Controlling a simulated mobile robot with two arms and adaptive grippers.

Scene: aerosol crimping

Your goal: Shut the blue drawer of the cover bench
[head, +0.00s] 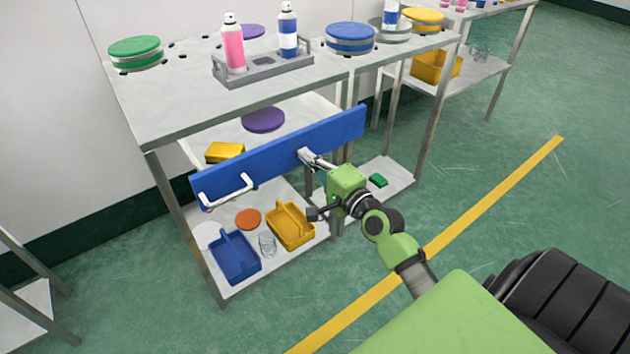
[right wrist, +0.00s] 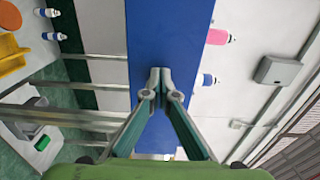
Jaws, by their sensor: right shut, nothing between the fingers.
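The cover bench (head: 230,105) stands at the left of the head view. Its blue drawer (head: 265,166) is pulled out, with its front standing out from below the bench top. A white handle (head: 229,193) sits on the left part of that front. My right gripper (head: 304,156) is shut and empty, with its fingertips at the blue front, right of the handle. In the right wrist view the closed fingertips (right wrist: 160,74) lie over the blue front (right wrist: 168,30). I cannot tell whether they press on it. My left gripper is not in view.
A yellow block (head: 224,152) and a purple disc (head: 263,120) show behind the drawer front. The lower shelf holds a blue tray (head: 233,262) and a yellow tray (head: 291,228). A grey rack (head: 262,72) with cans stands on top.

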